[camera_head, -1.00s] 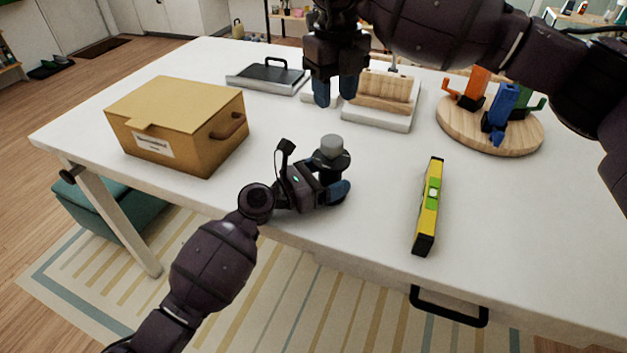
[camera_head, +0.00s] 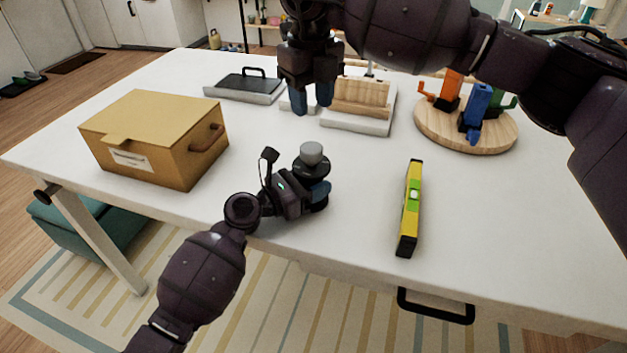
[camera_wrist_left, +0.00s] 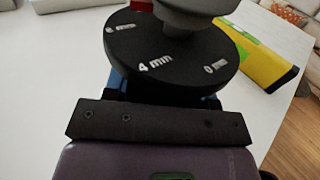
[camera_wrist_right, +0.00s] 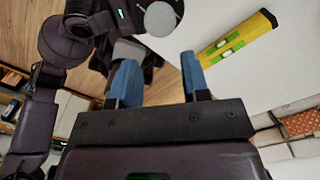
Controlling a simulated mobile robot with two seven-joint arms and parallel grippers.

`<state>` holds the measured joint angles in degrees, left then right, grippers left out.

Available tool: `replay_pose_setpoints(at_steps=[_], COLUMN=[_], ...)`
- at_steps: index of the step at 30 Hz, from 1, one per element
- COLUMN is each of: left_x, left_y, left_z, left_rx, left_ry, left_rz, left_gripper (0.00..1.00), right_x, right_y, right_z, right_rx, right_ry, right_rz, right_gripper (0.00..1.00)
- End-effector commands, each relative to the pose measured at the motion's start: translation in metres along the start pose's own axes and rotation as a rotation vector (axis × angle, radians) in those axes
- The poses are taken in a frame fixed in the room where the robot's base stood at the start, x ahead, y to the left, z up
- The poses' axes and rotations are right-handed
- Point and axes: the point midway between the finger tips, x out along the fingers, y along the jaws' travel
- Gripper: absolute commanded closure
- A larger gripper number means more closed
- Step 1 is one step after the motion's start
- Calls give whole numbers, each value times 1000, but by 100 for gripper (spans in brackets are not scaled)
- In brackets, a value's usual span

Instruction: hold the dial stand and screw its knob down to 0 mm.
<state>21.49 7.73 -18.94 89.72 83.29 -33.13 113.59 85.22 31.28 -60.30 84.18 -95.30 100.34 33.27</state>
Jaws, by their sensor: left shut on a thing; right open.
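The dial stand (camera_head: 313,173) is a dark round body with a grey knob (camera_head: 311,152) on top, standing upright near the table's front edge. In the left wrist view its black dial (camera_wrist_left: 170,58) shows the marks 4 mm and 0 mm, with 4 mm facing the camera; another mark at the left is partly cut off. My left gripper (camera_head: 318,195) is shut on the stand's body below the dial. My right gripper (camera_head: 312,97) is open and empty, above the table behind the stand. In the right wrist view the grey knob (camera_wrist_right: 160,19) appears beyond its fingers.
A yellow spirit level (camera_head: 410,208) lies right of the stand. A tan box (camera_head: 155,135) is at the left. A black-handled tray (camera_head: 245,88), a wooden block on a white base (camera_head: 360,98) and a round wooden board with coloured hooks (camera_head: 467,133) stand behind.

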Motion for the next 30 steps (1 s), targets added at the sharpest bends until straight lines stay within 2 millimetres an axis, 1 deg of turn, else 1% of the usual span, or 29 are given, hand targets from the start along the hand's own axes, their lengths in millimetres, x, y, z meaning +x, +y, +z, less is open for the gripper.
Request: replay_pose_setpoints(at_steps=[12, 14, 18, 19, 23, 30], left_x=[0, 0, 0, 0, 0, 0], left_y=[0, 0, 0, 0, 0, 0], left_z=[0, 0, 0, 0, 0, 0], left_rx=[0, 0, 0, 0, 0, 0], left_ry=[0, 0, 1, 1, 1, 0], left_rz=[0, 0, 0, 0, 0, 0], left_gripper=[89, 89, 89, 89, 89, 89], right_x=[0, 0, -10, -15, -18, -21], right_y=[0, 0, -2, -2, -3, -2], right_z=[0, 0, 2, 2, 2, 1], right_rx=[0, 0, -1, -13, -146, -489], right_ry=[0, -1, -13, -15, -11, -2], right_rz=[0, 0, -17, -23, -23, -17], right_gripper=[57, 50, 28, 26, 26, 26])
